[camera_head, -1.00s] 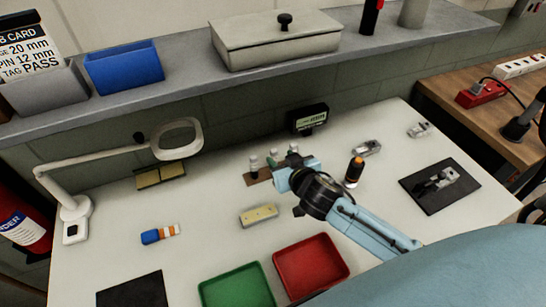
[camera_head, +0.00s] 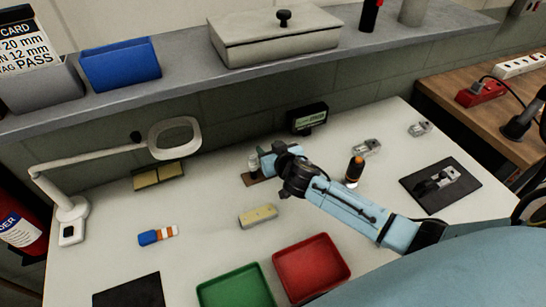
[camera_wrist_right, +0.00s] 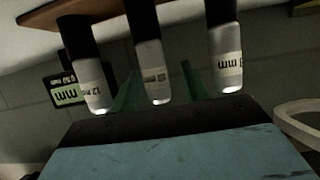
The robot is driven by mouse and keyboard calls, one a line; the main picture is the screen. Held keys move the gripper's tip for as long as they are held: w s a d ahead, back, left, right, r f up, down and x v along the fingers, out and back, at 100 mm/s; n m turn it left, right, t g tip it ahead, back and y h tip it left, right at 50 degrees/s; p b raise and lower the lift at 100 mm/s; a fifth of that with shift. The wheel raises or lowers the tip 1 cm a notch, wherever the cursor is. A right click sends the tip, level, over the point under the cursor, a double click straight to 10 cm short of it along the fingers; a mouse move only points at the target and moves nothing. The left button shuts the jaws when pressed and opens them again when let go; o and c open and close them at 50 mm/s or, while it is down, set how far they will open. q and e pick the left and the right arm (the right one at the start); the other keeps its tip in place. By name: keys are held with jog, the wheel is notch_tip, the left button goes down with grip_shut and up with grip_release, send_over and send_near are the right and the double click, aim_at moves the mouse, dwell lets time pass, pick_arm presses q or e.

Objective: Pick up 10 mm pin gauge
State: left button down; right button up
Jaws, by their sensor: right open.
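Three pin gauges with dark upper parts and silvery labelled ends stand in a row in the right wrist view, which appears upside down. The left gauge (camera_wrist_right: 88,75) has a label that seems to read 12 mm. The middle gauge (camera_wrist_right: 152,70) has a label too small to read surely. The right gauge (camera_wrist_right: 225,60) shows "mm" with an unclear number. My right gripper (camera_wrist_right: 160,75) is open, its green fingers on either side of the middle gauge. In the head view, the right gripper (camera_head: 268,158) is at the brown gauge stand (camera_head: 251,180) and hides most gauges.
A small display (camera_head: 308,118) stands behind the gripper. A yellowish block (camera_head: 258,215), a green tray (camera_head: 236,288) and a red tray (camera_head: 311,266) are in front. An orange-topped dark cylinder (camera_head: 354,171) stands right of my arm. A magnifier lamp (camera_head: 173,138) is at left.

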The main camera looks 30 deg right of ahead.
grip_shut()
jog(key=shift+r, duration=0.15)
